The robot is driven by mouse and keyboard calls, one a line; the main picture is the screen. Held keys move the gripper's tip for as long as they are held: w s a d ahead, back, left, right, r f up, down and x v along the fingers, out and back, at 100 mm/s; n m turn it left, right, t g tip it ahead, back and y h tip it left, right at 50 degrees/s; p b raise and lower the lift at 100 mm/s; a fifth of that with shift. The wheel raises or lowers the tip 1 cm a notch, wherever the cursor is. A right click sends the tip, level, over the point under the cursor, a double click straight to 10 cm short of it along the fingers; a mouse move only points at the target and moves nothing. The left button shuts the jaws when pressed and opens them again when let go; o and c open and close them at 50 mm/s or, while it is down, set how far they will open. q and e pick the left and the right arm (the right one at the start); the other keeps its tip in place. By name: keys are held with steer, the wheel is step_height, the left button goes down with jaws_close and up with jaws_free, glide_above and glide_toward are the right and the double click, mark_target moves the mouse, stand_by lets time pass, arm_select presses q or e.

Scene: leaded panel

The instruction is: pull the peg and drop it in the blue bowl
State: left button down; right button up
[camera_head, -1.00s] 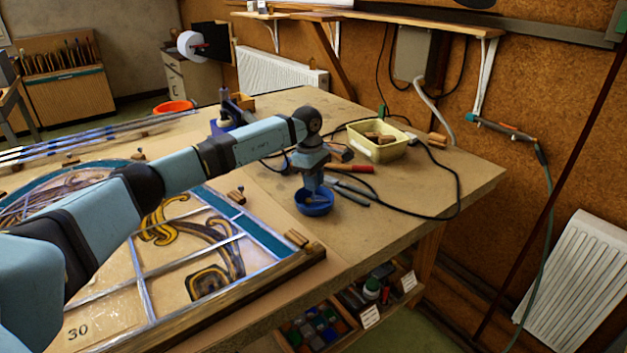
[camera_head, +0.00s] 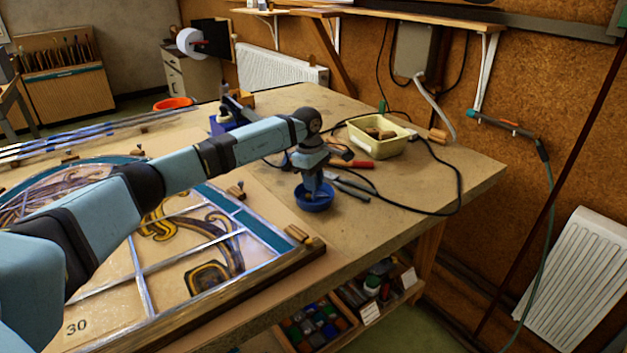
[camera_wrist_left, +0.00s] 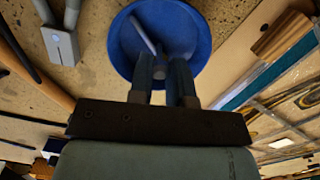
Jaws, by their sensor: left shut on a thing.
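The blue bowl (camera_head: 315,203) stands on the bench to the right of the leaded panel (camera_head: 165,265). It also fills the top middle of the left wrist view (camera_wrist_left: 192,22). My left gripper (camera_head: 314,188) points down over the bowl, its fingertips at or just inside the rim. In the left wrist view its two fingers (camera_wrist_left: 166,78) are shut on a small grey peg (camera_wrist_left: 145,35), which seems to stick out from between the tips over the bowl's inside. The fingers partly hide it. My right gripper is not in view.
A yellow tub (camera_head: 378,144) with wooden blocks stands behind the bowl. Pliers (camera_head: 348,187) and a red-handled tool (camera_head: 352,163) lie close to the bowl, with a black cable (camera_head: 440,214) to the right. A wooden block (camera_head: 298,233) sits at the panel's corner.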

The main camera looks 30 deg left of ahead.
arm_select(q)
steer(key=c, duration=1)
jaws_free()
steer(key=r, duration=0.4)
steer(key=a+r, duration=0.1)
steer(key=r, duration=0.8)
steer(key=shift+a+r, duration=0.35)
steer(key=shift+r, duration=0.05)
steer(key=shift+f, duration=0.1)
